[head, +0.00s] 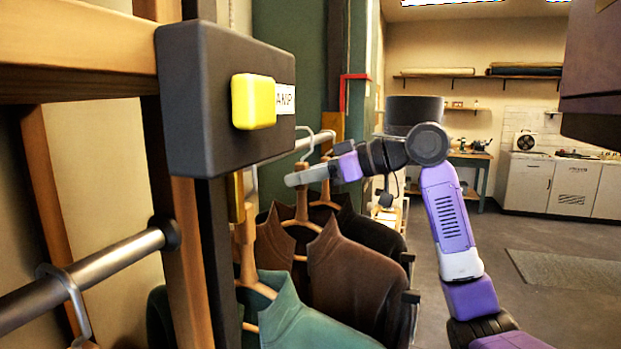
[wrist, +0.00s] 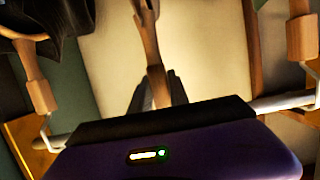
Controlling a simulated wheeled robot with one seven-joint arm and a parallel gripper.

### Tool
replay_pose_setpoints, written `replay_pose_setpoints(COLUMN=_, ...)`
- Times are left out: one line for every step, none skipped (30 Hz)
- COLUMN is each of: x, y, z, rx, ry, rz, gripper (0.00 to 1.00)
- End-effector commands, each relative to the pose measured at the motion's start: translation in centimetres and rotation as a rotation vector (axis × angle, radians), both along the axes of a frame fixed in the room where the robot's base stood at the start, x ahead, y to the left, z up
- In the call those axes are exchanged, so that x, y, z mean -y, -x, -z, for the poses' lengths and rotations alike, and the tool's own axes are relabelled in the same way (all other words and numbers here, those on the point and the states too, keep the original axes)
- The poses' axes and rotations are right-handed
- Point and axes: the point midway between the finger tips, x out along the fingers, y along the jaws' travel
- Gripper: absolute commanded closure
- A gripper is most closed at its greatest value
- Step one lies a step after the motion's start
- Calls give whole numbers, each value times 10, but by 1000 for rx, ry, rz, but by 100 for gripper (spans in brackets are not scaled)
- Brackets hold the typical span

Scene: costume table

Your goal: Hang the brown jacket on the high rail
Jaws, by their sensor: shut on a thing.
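The brown jacket (head: 352,280) hangs upright on a wooden hanger (head: 302,207) in the middle of the head view. My gripper (head: 297,178) is at the hanger's neck, just below the hook. In the wrist view, my dark fingers (wrist: 156,97) are shut on the wooden neck (wrist: 148,40). A metal rail (head: 316,141) with hooks runs above the jackets, partly hidden by a black box. Another rail (head: 85,277) runs at the lower left. I cannot tell whether the held hanger's hook touches the rail.
A teal jacket (head: 300,318) hangs in front and a dark jacket (head: 370,232) behind. Neighbouring hangers show left (wrist: 38,90) and right (wrist: 301,38) in the wrist view. The black box (head: 205,100) with a yellow block (head: 253,101) is close. Open floor (head: 520,235) lies right.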

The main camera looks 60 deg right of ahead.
Motion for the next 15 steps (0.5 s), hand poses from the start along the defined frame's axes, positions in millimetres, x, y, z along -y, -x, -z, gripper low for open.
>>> replay_pose_setpoints(x=-1, y=-3, z=-3, rx=5, ry=1, rz=-1, gripper=100)
replay_pose_setpoints(x=-1, y=-5, z=-2, rx=5, ry=1, rz=-1, gripper=100)
replay_pose_setpoints(x=-1, y=-7, z=-2, rx=5, ry=1, rz=-1, gripper=100)
replay_pose_setpoints(x=-2, y=-9, z=-2, rx=4, ry=1, rz=-1, gripper=100)
replay_pose_setpoints(x=-2, y=-11, z=-2, rx=4, ry=1, rz=-1, gripper=100)
replay_pose_setpoints(x=-2, y=-10, z=3, rx=5, ry=-1, rz=-1, gripper=100)
replay_pose_setpoints(x=-2, y=-10, z=5, rx=5, ry=0, rz=0, gripper=100)
replay_pose_setpoints(x=-2, y=-10, z=6, rx=5, ry=0, rz=0, gripper=100)
replay_pose_setpoints(x=-2, y=-10, z=8, rx=5, ry=0, rz=0, gripper=100)
replay_pose_setpoints(x=-2, y=-10, z=9, rx=5, ry=0, rz=0, gripper=100)
replay_pose_setpoints(x=-2, y=-10, z=10, rx=5, ry=0, rz=0, gripper=100)
replay_pose_setpoints(x=-2, y=-10, z=11, rx=5, ry=0, rz=0, gripper=100)
replay_pose_setpoints(x=-2, y=-10, z=12, rx=5, ry=0, rz=0, gripper=100)
replay_pose_setpoints(x=-2, y=-10, z=13, rx=5, ry=0, rz=0, gripper=100)
replay_pose_setpoints(x=-2, y=-10, z=13, rx=5, ry=0, rz=0, gripper=100)
